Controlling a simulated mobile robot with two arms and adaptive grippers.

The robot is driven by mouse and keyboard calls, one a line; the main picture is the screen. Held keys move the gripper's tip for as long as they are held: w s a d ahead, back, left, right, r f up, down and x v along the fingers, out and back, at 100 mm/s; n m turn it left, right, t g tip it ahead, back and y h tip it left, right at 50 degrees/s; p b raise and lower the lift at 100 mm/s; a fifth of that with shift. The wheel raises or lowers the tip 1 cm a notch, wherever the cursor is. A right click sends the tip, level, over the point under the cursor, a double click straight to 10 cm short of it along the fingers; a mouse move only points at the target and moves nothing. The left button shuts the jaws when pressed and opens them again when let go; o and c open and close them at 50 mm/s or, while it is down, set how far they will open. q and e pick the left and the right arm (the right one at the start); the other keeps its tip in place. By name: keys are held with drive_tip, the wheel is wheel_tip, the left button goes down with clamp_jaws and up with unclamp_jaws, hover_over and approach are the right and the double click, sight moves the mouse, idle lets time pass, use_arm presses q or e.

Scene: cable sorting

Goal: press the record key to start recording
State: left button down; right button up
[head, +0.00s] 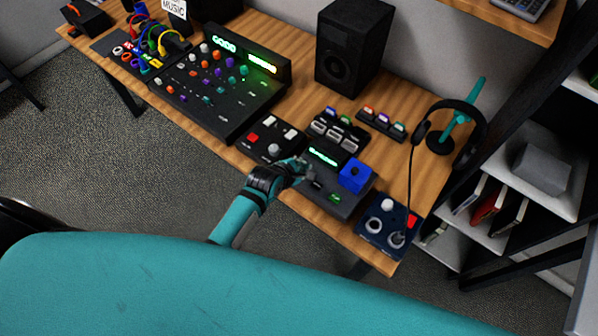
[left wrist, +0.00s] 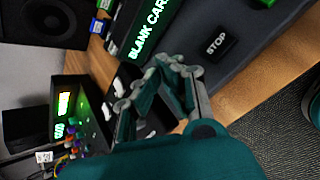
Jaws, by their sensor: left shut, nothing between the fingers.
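The recorder (head: 313,190) is a dark box near the table's front edge. Its lit green screen (head: 325,154) reads "BLANK CARD" in the left wrist view (left wrist: 150,28). A black key marked STOP (left wrist: 217,43) and part of a green key (left wrist: 266,2) show there; the green key also shows in the head view (head: 335,197). A blue block (head: 355,175) sits on the recorder's right part. I cannot make out a key marked record; my gripper may hide it. My left gripper (head: 300,168) is shut and empty, over the recorder's left side. Contact cannot be told. My right gripper is out of view.
A small controller (head: 270,150) with a red key lies just left of the gripper. A mixer (head: 215,105), speaker (head: 350,48), switch box (head: 337,130), navy knob box (head: 384,240) and headphone stand (head: 440,146) crowd the table.

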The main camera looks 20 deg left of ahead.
use_arm(q)
drive_tip(key=shift+f, duration=0.15)
drive_tip(key=shift+f, duration=0.3)
drive_tip(key=shift+f, duration=0.35)
idle(0.7)
drive_tip(key=shift+r, duration=0.1)
drive_tip(key=shift+r+p, duration=0.7)
drive_tip(key=shift+p, duration=0.15)
wheel_tip(320, 180, up, 5)
drive_tip(key=p, duration=0.5)
drive_tip(key=shift+p, duration=0.4)
